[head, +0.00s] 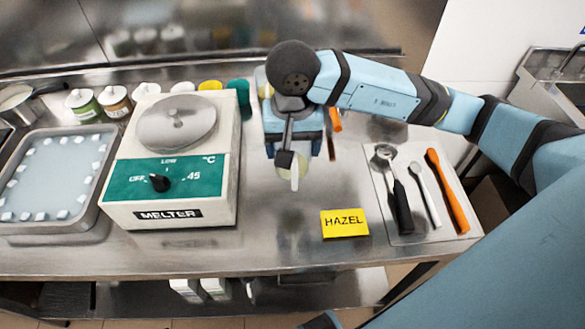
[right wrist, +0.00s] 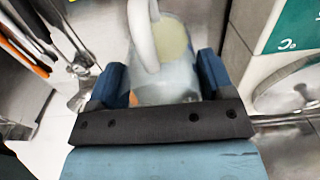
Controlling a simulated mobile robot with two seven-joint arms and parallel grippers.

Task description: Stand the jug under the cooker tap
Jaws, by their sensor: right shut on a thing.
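My right gripper (head: 294,143) reaches in from the right over the steel bench, beside the melter. In the right wrist view, its two blue fingers (right wrist: 158,82) are shut on a translucent jug (right wrist: 172,88) with a white handle and a pale yellowish inside. In the head view, only a small pale part of the jug (head: 297,168) shows beneath the gripper; the rest is hidden. Whether the jug touches the bench is unclear. I cannot make out a cooker tap in either view. My left gripper is not in view.
The white-and-green melter (head: 170,165) stands close left of the gripper. A yellow HAZEL card (head: 344,223) lies in front. A mat (head: 405,232) with several utensils is at right. A tray (head: 95,210) sits far left; several small tubs line the back.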

